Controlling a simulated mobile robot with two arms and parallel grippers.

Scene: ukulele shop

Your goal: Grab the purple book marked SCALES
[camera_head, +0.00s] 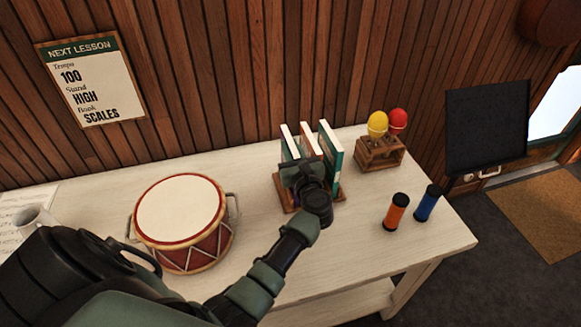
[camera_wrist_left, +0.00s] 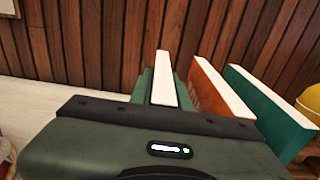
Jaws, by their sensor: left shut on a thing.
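My left gripper (camera_head: 297,168) is at the front of a small wooden book rack (camera_head: 339,193) on the table. It is shut on a book at the left of the row, whose white page edge (camera_wrist_left: 164,82) shows in the left wrist view. The gripper hides most of that book, so I cannot read its title or be sure of its cover colour. To its right stand an orange-brown book (camera_head: 309,138) and a teal book (camera_head: 332,152), both upright. No SCALES lettering shows on any book.
A red drum (camera_head: 183,232) stands left of the rack. A wooden holder (camera_head: 381,157) with yellow and red maracas is at the right rear. Orange (camera_head: 396,212) and blue (camera_head: 428,204) shakers stand at the right. A wall sign (camera_head: 91,80) names SCALES. Bare tabletop lies between drum and rack.

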